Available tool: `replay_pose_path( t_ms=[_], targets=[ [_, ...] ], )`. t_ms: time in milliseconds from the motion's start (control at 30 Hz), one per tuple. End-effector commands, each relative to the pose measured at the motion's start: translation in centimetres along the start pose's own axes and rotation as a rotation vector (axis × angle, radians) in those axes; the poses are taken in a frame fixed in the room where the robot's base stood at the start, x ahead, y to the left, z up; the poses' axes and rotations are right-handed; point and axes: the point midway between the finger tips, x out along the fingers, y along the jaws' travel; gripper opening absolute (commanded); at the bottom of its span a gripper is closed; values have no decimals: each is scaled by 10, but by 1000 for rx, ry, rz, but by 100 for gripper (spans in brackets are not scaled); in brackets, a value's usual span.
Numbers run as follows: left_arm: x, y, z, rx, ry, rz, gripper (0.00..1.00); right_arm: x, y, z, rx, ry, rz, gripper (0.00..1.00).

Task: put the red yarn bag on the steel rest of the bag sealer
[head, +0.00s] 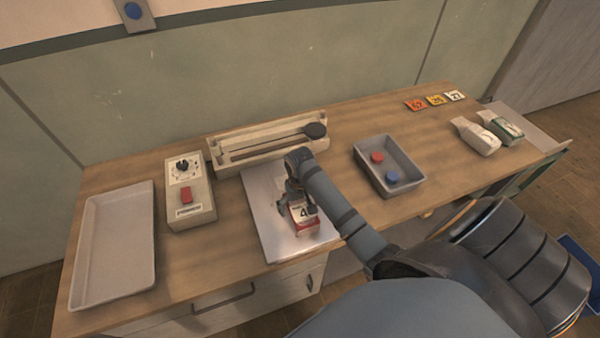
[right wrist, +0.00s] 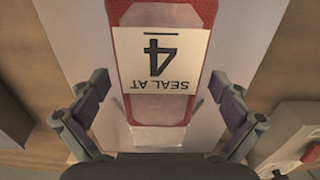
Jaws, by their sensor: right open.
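The red yarn bag (head: 308,228) has a white label reading "SEAL AT 4". It appears to lie on the steel rest (head: 275,241), the pale plate in front of the bag sealer (head: 226,159). My right gripper (head: 299,204) is low over the bag and partly hides it. In the right wrist view the bag (right wrist: 160,103) lies between the two open fingers, with a gap on each side. The rest (right wrist: 83,20) shows around it. My left gripper is not in view.
A control box (head: 186,205) with a dial and red button stands left of the sealer, beside an empty tray (head: 112,248). A grey bin (head: 390,160) holds a red and a blue piece. Several numbered cards (head: 435,100) and two pale bags (head: 478,137) lie at the right.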

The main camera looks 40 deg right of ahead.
Motion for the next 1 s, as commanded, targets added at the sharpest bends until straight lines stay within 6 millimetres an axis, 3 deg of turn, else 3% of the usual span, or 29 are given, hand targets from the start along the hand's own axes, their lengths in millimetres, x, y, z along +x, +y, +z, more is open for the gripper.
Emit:
replay_pose_path(
  t_ms=[333,400,600,1000],
  targets=[
    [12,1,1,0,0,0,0,-82,0,-2,-2,8,1,100],
    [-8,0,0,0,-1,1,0,-103,0,0,0,1,1,100],
    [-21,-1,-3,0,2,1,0,-115,0,0,0,1,1,100],
    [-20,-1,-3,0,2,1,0,-113,0,0,0,1,1,100]
  ],
)
